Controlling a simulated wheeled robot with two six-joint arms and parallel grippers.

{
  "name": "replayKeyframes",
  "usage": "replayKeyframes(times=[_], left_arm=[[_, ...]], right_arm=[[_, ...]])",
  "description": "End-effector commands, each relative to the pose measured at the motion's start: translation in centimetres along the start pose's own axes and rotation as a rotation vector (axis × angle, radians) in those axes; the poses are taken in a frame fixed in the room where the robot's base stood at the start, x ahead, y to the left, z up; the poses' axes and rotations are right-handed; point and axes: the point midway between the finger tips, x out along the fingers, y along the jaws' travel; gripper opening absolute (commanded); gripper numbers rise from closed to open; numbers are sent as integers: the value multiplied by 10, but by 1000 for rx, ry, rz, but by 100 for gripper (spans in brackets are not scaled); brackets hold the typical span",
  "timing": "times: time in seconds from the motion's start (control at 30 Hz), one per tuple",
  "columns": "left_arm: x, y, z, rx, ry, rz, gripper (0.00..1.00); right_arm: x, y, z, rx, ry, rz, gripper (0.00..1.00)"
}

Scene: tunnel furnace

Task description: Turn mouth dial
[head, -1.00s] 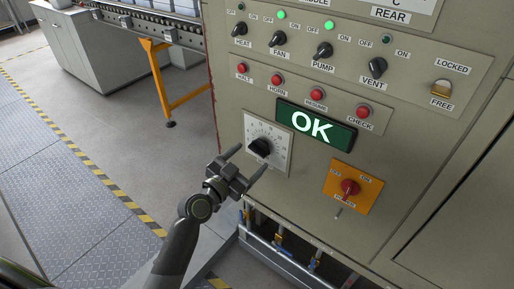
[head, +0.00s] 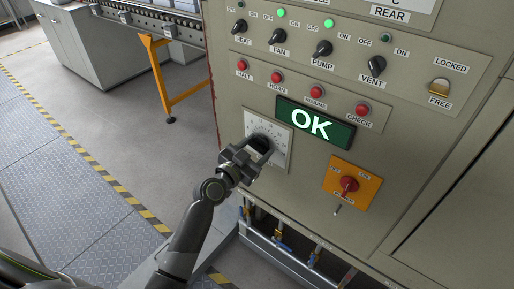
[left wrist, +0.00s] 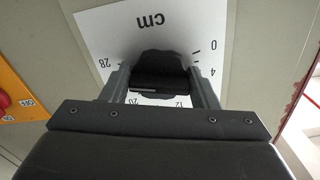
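The mouth dial is a black knob (head: 260,143) on a white square scale plate (head: 281,156), low on the left of the cabinet front. In the left wrist view the knob (left wrist: 160,72) stands before the plate (left wrist: 100,40), which reads "cm", with 28 at left and 0 and 4 at right. My left gripper (head: 259,148) has its fingers on both sides of the knob; they also show in the left wrist view (left wrist: 161,80). The fingers are apart, and whether they touch the knob is unclear. The pointer is hidden. My right gripper is out of view.
A lit green OK display (head: 314,124) is right of the dial, below a row of red buttons. An orange plate with a red rotary switch (head: 349,184) is lower right. Pipes with valves (head: 278,236) run below the panel. Open floor lies to the left.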

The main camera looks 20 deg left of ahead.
Motion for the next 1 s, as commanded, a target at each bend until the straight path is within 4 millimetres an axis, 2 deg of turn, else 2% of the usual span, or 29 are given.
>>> replayKeyframes(times=[0.27,0.47,1.0], left_arm=[[0,0,0,-19,0,0,32],[0,0,1,-100,-1,0,32],[0,1,0,-575,-1,0,32]], right_arm=[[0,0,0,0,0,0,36],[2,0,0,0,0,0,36],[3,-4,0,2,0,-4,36]])
